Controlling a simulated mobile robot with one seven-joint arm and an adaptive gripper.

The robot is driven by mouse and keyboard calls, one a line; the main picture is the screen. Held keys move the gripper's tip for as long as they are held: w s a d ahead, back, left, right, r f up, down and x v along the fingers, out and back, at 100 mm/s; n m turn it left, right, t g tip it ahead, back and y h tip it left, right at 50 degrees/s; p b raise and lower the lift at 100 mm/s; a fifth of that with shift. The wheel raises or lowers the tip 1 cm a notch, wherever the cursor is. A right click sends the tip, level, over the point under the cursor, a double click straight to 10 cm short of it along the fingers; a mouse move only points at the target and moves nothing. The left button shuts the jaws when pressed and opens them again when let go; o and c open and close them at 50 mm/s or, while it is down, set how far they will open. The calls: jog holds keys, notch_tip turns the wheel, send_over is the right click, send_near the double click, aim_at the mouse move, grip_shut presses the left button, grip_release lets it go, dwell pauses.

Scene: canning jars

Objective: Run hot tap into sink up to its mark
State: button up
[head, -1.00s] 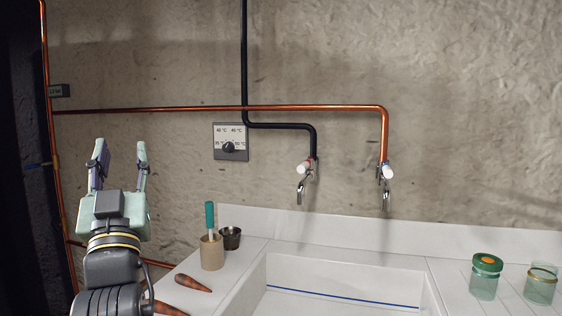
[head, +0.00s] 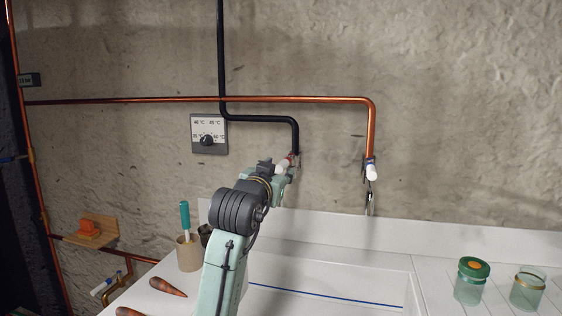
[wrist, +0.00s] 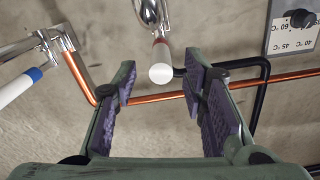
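The left tap, on the black pipe, has a white handle (head: 283,164) with a red band. In the wrist view the handle's round white end (wrist: 161,73) faces me between the fingers. My gripper (wrist: 160,88) is open around the line of the handle, with a gap on both sides. In the head view my arm partly hides the left tap and gripper. The right tap (head: 370,175) is on the copper pipe; its handle (wrist: 18,88) has a blue band. The white sink (head: 330,274) has a blue line (head: 330,295) on its inner wall. I see no water running.
A dial plate (head: 208,135) with temperature marks is on the wall. A beige cup (head: 188,254) with a teal-handled tool, a dark cup and brown cones (head: 168,287) are left of the sink. Glass jars (head: 470,284) stand at right. An orange object (head: 89,228) sits on a small wooden shelf.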

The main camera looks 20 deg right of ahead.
aim_at(286, 166)
jog(key=p+x, duration=0.1)
jog(key=x, duration=0.3)
jog(key=shift+w+d, duration=0.25)
jog(key=shift+w, duration=0.1)
grip_shut()
dwell(0.6)
